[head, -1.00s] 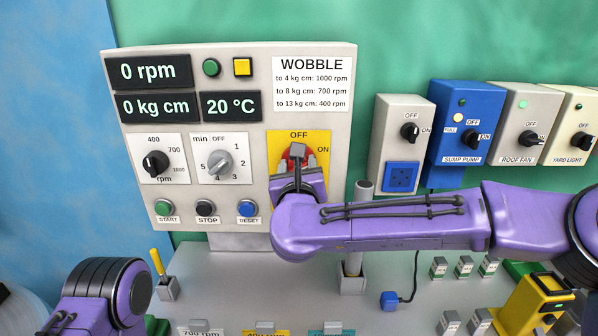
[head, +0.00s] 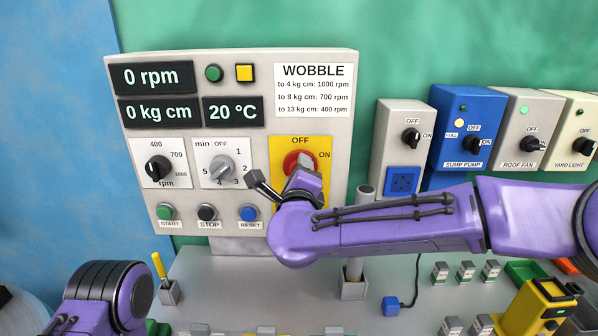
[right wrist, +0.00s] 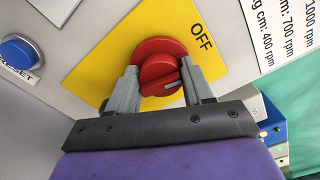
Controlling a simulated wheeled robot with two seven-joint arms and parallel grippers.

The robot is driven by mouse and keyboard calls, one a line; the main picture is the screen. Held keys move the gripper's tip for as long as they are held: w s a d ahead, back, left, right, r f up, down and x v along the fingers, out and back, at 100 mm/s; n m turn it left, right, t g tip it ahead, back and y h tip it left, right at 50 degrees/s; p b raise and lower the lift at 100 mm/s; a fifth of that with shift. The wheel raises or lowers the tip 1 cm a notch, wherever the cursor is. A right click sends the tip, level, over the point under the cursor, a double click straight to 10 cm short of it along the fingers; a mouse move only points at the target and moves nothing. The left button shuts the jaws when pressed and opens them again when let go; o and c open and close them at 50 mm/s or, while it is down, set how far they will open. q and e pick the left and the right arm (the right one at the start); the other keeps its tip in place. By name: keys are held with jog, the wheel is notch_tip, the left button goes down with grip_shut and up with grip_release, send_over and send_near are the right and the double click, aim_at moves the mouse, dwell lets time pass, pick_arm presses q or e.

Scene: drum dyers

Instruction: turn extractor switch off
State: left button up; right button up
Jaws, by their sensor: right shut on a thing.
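The red rotary switch (head: 297,160) sits on a yellow plate (head: 314,146) marked OFF at the top and ON at the right, on the grey control panel (head: 362,75). In the right wrist view the red knob (right wrist: 158,52) shows close up, with a small pale mark on its handle. My right gripper (right wrist: 160,75) is shut on the handle, one finger on each side. In the head view my right gripper (head: 298,178) covers the lower part of the switch. I cannot tell exactly which label the handle points to. My left gripper is out of view.
A grey dial (head: 220,171) and a black rpm dial (head: 157,169) are left of the switch, with START, STOP and RESET (head: 248,213) buttons below. A grey switch box (head: 395,145), the blue sump pump box (head: 466,120) and two more switch boxes stand at the right.

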jog(key=shift+n, duration=1.2)
jog(key=o, duration=1)
jog(key=s+b, duration=0.3)
jog(key=s, duration=0.7)
jog(key=shift+s, duration=0.25)
